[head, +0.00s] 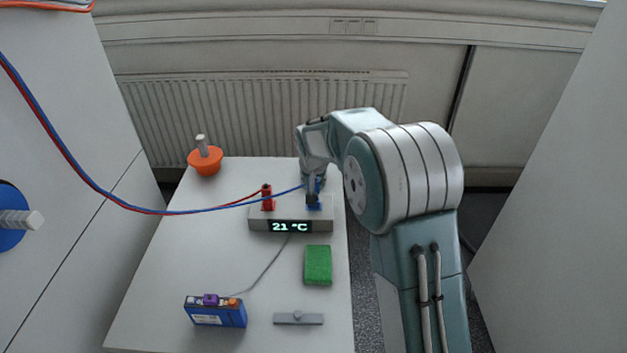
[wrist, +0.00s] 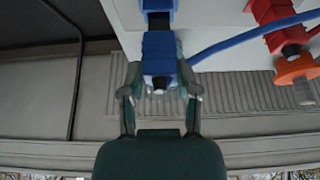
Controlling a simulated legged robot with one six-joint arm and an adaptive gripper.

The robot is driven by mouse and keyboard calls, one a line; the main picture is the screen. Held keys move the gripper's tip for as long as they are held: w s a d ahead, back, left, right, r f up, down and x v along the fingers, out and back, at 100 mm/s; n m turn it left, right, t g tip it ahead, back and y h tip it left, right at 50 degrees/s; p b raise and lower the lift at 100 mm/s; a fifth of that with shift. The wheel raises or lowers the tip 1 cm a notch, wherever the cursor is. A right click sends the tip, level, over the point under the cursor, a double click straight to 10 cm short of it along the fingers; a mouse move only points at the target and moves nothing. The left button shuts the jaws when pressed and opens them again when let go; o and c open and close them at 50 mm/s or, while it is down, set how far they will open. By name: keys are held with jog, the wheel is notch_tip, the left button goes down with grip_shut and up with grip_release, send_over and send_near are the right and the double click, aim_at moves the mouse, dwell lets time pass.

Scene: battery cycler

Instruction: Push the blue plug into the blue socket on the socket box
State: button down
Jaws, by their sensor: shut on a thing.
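The grey socket box (head: 258,222) stands on the white table, its display reading 21 °C. The blue socket (head: 314,206) is on its right part and shows at the top of the wrist view (wrist: 158,5). My gripper (head: 313,186) is above the box's right side. In the wrist view my gripper (wrist: 160,76) is shut on the blue plug (wrist: 160,52), a finger on each side. The plug is in line with the blue socket, with a dark section between their blue parts. I cannot tell how deep the plug sits. My gripper partly hides the plug in the head view.
A red plug (head: 267,192) stands in the box's left side, with its cable beside the blue cable (head: 225,207). An orange knob-like piece (head: 205,162), green sponge (head: 318,265), blue battery (head: 215,315) and grey bar (head: 298,319) are on the table (head: 165,270).

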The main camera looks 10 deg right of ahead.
jog(key=shift+f, duration=1.4)
dwell(1.9)
jog(key=shift+c, duration=1.3)
grip_release()
jog(key=shift+r, duration=0.1)
jog(key=v, duration=1.1)
jog(key=shift+s+r, duration=0.15)
jog(key=shift+r, duration=0.25)
